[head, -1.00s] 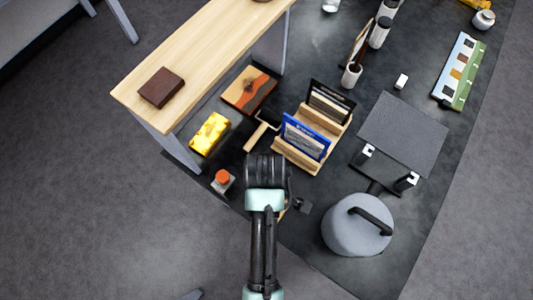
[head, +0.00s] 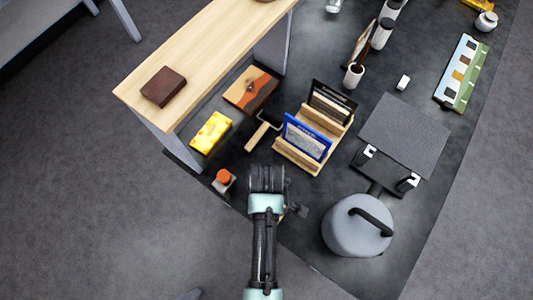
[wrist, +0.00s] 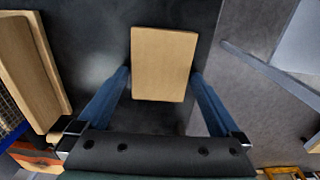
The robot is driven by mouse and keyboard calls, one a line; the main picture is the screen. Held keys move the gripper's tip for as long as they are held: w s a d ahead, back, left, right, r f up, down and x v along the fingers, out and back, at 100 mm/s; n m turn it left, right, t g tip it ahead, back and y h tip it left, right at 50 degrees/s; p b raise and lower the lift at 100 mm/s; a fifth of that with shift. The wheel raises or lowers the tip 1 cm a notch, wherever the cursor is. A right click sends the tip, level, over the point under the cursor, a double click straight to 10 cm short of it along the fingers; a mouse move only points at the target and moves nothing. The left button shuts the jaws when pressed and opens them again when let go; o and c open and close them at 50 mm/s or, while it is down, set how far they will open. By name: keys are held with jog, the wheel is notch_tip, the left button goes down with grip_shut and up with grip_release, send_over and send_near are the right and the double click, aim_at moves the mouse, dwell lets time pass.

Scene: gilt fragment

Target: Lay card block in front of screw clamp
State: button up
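The tan card block (wrist: 162,63) lies on the dark mat in the wrist view, in line with my two fingertips. In the head view my arm hides most of it. My gripper (wrist: 161,74) has its blue fingers spread, one along each side of the block; contact cannot be told. In the head view my gripper (head: 267,178) is below the wooden rack. I cannot surely pick out the screw clamp. A black tool with a wooden handle (head: 257,137) lies left of the rack, and a yellow tool (head: 474,4) is cut off at the top right.
The wooden rack (head: 297,158) holds upright cards or books. A yellow block (head: 211,132), an orange-striped panel (head: 250,90) and an orange-topped item (head: 223,180) lie left of it. A wooden bench (head: 205,45), a dark case (head: 403,133) and a grey stool (head: 357,225) stand around.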

jog(key=shift+r, duration=0.1)
notch_tip(320, 180, up, 12)
jog(key=w+r+m+t, duration=0.3)
jog(key=w+r+t, duration=0.5)
jog(key=w+r, duration=0.65)
jog(key=w+r+m+t, duration=0.1)
jog(key=w+r+t, duration=0.2)
jog(key=r, duration=0.4)
jog(key=w+r+m+t, duration=0.1)
jog(key=w+r+t, duration=0.25)
jog(key=r, duration=0.45)
notch_tip(320, 180, up, 17)
jog(key=m+t, duration=0.3)
jog(key=t, duration=0.2)
jog(key=s+r+m+t, duration=0.1)
jog(key=s+r+t, duration=0.3)
jog(key=r, duration=0.5)
jog(key=s+r+m+t, duration=0.1)
jog(key=s+r+t, duration=0.3)
jog(key=s+r, duration=0.3)
notch_tip(320, 180, up, 2)
jog(key=shift+s+r+m, duration=0.15)
jog(key=shift+s+m, duration=0.1)
jog(key=shift+m, duration=0.15)
